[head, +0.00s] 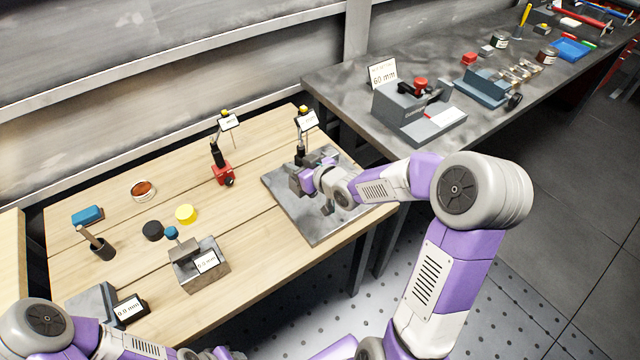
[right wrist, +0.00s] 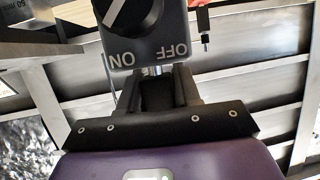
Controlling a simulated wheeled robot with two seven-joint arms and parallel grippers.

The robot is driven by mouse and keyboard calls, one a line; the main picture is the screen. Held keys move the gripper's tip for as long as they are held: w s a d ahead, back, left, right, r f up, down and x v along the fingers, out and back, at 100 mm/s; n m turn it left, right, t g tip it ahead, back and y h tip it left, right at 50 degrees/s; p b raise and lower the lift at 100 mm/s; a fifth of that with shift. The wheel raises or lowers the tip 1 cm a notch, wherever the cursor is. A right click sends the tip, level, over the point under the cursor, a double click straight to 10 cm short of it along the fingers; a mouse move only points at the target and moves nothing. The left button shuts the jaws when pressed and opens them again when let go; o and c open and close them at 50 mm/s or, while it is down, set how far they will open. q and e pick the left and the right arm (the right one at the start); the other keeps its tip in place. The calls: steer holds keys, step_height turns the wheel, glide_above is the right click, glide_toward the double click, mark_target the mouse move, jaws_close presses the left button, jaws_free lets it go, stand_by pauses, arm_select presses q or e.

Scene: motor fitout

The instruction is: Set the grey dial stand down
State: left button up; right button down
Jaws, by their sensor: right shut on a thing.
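The grey dial stand (head: 301,156) stands upright over the grey flat plate (head: 317,226) at the right end of the wooden bench. It has a dark post and a white readout at its top. My right gripper (head: 310,178) is shut on its base. In the right wrist view the base (right wrist: 150,52), marked ON and OFF beside a knob, sits between the fingertips (right wrist: 160,73). The gripper partly hides the base, so I cannot tell whether it touches the plate. My left arm shows at the bottom left; its fingers are out of view.
A red-based dial stand (head: 222,173) stands left of the plate. The plate's front part is clear.

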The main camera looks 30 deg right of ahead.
steer(key=w+d+r+m+h, duration=0.1)
steer(key=w+d+r+h, duration=0.2)
steer(key=d, duration=0.5)
steer(key=shift+y, duration=0.7)
steer(key=shift+w+d+f+b, duration=0.2)
steer(key=shift+f+b, duration=0.55)
steer(key=shift+f, duration=1.8)
steer(key=shift+w+d+f+b, duration=0.15)
steer(key=shift+f+b, duration=0.6)
steer(key=shift+f, duration=1.8)
steer(key=shift+a, duration=0.1)
steer(key=shift+f, duration=0.2)
steer(key=c, duration=0.8)
jaws_free()
steer(key=shift+s+f, duration=0.1)
